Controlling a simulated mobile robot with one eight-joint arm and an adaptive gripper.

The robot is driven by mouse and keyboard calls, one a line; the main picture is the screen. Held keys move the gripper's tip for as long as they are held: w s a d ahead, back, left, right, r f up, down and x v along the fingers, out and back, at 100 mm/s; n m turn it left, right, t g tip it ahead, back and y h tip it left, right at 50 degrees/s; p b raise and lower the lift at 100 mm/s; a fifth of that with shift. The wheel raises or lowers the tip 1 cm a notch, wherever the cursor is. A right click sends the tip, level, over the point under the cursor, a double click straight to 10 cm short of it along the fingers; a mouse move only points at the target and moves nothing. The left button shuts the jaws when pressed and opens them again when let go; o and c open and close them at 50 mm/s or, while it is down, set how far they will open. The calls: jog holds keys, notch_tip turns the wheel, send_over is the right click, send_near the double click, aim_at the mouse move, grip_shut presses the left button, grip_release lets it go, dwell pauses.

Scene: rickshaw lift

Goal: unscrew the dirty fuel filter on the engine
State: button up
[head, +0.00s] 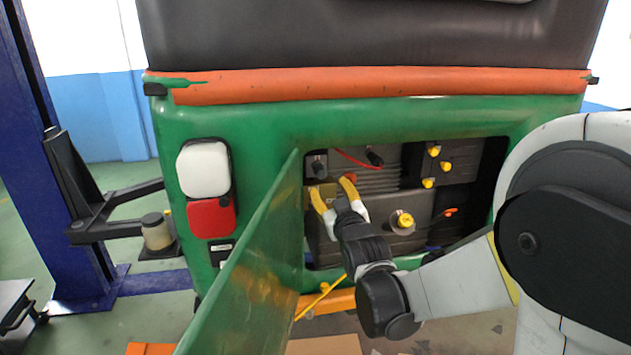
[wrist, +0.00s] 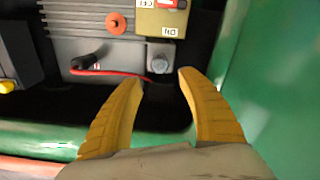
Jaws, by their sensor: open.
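A small grey cylinder (head: 319,167), which looks like the dirty fuel filter, sits at the upper left of the engine bay. It also shows in the wrist view (wrist: 160,59), just beyond the fingertips and roughly in line with the gap between them. My gripper (head: 331,184) has yellow fingers, spread apart and empty. In the wrist view my gripper (wrist: 160,78) shows nothing between its fingers. It is inside the bay opening, just below the cylinder in the head view. The finned grey engine (wrist: 120,50) fills the bay.
The open green panel (head: 255,255) stands close on the left of the arm. A red cable (head: 355,159) with a black plug (head: 375,157) lies beside the cylinder. Yellow knobs (head: 434,151) and a yellow cap (head: 404,221) are to the right. A blue lift post (head: 40,170) stands at left.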

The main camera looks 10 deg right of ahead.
aim_at(322, 176)
jog(key=w, duration=0.9)
jog(key=shift+w+m, duration=0.25)
jog(key=shift+m, duration=0.55)
jog(key=m, duration=0.3)
jog(key=shift+p, duration=0.3)
jog(key=m, duration=0.3)
jog(key=shift+s+f+b, duration=0.1)
jog(key=shift+b, duration=0.25)
jog(key=m, duration=0.4)
jog(key=shift+m, duration=0.4)
jog(key=m, duration=0.2)
jog(key=shift+m+b, duration=0.3)
jog(key=shift+m, duration=0.1)
jog(key=shift+c, duration=0.5)
jog(key=c, duration=0.9)
